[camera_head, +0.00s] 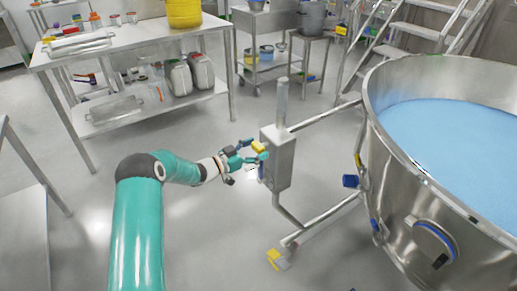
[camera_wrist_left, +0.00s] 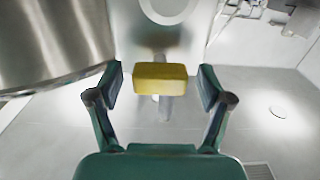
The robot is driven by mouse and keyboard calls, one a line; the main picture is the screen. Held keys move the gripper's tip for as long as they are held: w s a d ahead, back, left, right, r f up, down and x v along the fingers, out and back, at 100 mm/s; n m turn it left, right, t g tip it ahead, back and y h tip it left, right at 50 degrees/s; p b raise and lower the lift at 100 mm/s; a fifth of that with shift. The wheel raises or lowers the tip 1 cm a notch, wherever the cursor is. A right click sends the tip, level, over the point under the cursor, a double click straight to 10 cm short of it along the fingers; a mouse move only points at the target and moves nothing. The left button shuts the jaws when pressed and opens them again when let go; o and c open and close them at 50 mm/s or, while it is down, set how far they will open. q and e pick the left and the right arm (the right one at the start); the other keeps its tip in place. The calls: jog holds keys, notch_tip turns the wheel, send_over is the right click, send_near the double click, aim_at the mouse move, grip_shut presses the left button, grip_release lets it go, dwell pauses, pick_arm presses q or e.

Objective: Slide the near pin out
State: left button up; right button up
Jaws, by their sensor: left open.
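The near pin shows as a yellow block-shaped head (camera_head: 259,147) on the side of a steel box (camera_head: 283,160) on the vessel's frame. In the left wrist view the yellow pin head (camera_wrist_left: 160,77) sits between the two fingers, with a gap on each side. A grey part shows just below it; how far the pin sits in the box is hidden. My left gripper (camera_head: 254,151) is open around the pin head and does not visibly touch it. My right gripper is in neither view.
A large steel vessel (camera_head: 388,172) with blue contents stands at the right, joined to the box by tubular arms (camera_head: 325,115). A yellow-marked foot (camera_head: 277,259) is on the floor below. A steel table (camera_head: 137,38) stands at the back left.

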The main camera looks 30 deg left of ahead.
pick_arm(q)
jog(key=shift+w+d, duration=0.15)
jog(key=shift+w, duration=0.15)
grip_shut()
dwell(0.3)
